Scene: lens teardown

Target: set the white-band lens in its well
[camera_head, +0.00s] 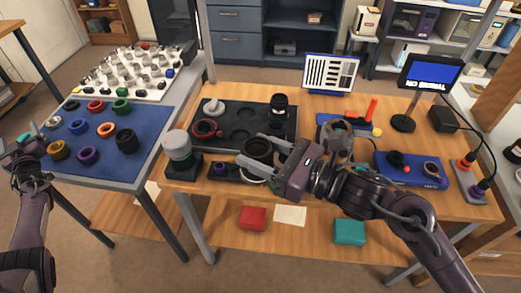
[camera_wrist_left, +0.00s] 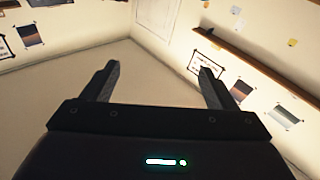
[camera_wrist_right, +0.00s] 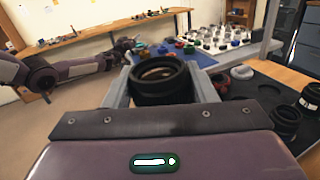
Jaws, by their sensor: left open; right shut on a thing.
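My right gripper (camera_head: 278,158) is shut on a black cylindrical lens (camera_head: 257,150), held over the near edge of the dark tray. In the right wrist view the held lens (camera_wrist_right: 160,82) sits between both fingers, its round opening showing. A pale arc shows under it in the head view; I cannot tell if it is a band on this lens. The dark tray (camera_head: 228,107) has round wells, some empty. A black lens with a white marking (camera_head: 279,103) stands upright at its back right. My left gripper (camera_head: 28,143) is open and empty, left of the blue mat.
The blue mat (camera_head: 105,165) holds several coloured rings. A red-ringed part (camera_head: 206,129) and a white-topped part (camera_head: 213,107) are on the tray. A grey-topped jar (camera_head: 178,147) stands left of it. A grey ring-shaped part (camera_head: 337,138) and a blue tray (camera_head: 410,178) lie to the right.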

